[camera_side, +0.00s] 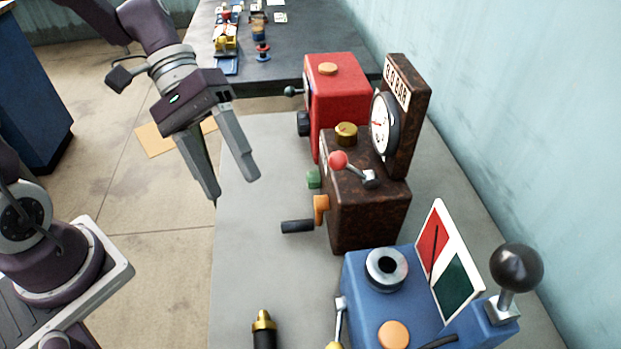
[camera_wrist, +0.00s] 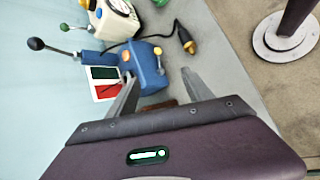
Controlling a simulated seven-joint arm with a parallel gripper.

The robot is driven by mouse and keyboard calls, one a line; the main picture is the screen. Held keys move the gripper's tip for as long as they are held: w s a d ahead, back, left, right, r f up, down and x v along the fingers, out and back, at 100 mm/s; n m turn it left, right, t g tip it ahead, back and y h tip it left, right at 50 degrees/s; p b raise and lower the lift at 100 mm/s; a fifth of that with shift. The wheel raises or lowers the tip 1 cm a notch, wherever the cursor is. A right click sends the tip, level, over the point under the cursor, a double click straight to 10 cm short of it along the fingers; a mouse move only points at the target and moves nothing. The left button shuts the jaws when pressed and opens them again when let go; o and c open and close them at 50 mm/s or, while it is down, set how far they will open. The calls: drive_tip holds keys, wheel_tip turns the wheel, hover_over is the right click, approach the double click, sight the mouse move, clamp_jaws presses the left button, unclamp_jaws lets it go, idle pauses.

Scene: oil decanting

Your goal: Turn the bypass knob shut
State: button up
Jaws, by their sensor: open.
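No label reads as bypass, so I cannot tell for certain which knob it is. The rusty brown unit (camera_side: 365,200) has a brass knob (camera_side: 346,133) on top, a red ball lever (camera_side: 339,160), a small green knob (camera_side: 313,179) and an orange-hubbed crank with a black grip (camera_side: 297,226). My gripper (camera_side: 232,187) is open and empty, pointing down left of this unit, apart from its knobs. In the wrist view my gripper (camera_wrist: 158,78) shows two spread fingers, with the blue unit (camera_wrist: 148,68) beyond; my gripper's body hides most of the brown unit there.
A red unit (camera_side: 335,90) stands behind the brown one, whose upright panel bears a round gauge (camera_side: 383,122). The blue unit (camera_side: 370,290) with a red-green plate (camera_side: 436,255) and black ball lever (camera_side: 516,267) stands in front. A brass-tipped nozzle (camera_side: 264,325) lies on the grey bench (camera_side: 250,270).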

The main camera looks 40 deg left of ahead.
drive_tip(key=w+a+f+n+t+h, duration=0.4)
drive_tip(key=w+f+n+t+h, duration=0.4)
drive_tip(key=w+f+n, duration=0.45)
drive_tip(key=n+t+y, duration=0.4)
drive_tip(key=n+t, duration=0.3)
drive_tip(key=n, duration=0.1)
approach(313, 180)
drive_tip(key=shift+w+f, duration=0.25)
drive_tip(key=shift+w, duration=0.25)
drive_tip(key=shift+w+f, duration=0.2)
drive_tip(key=shift+w, duration=0.3)
drive_tip(key=shift+w+d+f, duration=0.15)
drive_tip(key=shift+f, duration=0.15)
drive_tip(key=x, duration=0.6)
drive_tip(key=shift+w+d, duration=0.25)
drive_tip(key=shift+c, duration=0.2)
clamp_jaws()
